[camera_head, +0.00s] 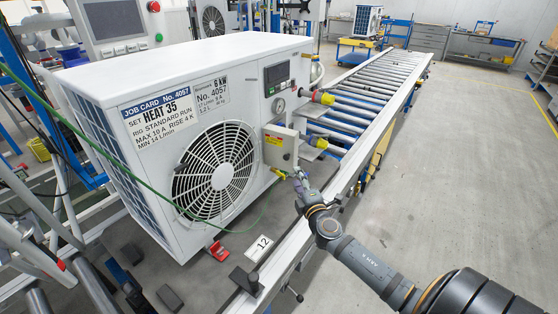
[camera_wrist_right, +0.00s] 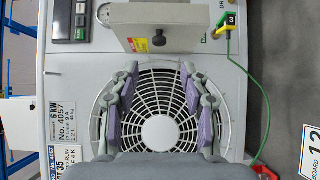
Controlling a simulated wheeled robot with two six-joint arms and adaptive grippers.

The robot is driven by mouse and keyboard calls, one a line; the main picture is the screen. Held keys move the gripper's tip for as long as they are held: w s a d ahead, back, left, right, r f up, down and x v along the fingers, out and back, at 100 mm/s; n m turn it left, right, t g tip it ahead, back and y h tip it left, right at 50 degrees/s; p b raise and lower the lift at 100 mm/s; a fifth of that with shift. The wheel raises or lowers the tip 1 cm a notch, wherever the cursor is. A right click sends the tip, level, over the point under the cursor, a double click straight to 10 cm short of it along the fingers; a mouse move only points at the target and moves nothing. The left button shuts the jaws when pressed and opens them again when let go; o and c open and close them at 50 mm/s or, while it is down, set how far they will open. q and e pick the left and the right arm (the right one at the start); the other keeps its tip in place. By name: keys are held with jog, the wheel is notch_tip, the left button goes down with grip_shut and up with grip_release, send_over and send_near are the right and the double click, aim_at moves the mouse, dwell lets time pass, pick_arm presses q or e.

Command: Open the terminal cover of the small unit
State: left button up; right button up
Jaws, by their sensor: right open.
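The small unit (camera_head: 217,130) is a white box with a round fan grille and a 6 kW, No. 4057 label. Its grey terminal cover (camera_head: 280,148) is on the front, right of the fan, and looks closed. In the right wrist view the cover (camera_wrist_right: 178,25) is at the top, with a yellow label and a black knob (camera_wrist_right: 158,41). My right gripper (camera_head: 300,174) is just right of and below the cover. Its fingers (camera_wrist_right: 162,88) are apart and empty, with the fan grille behind them.
A green wire (camera_wrist_right: 267,110) runs from a yellow clip (camera_wrist_right: 229,42) beside the cover. Red and yellow connectors (camera_head: 322,98) stick out at the unit's right. A roller conveyor (camera_head: 375,85) runs back to the right. A number 12 plate (camera_head: 259,247) lies in front.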

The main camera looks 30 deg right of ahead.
aim_at(287, 159)
jog(key=p+x, duration=0.1)
jog(key=x, duration=0.9)
jog(key=shift+w, duration=0.25)
jog(key=shift+c, duration=0.3)
grip_shut()
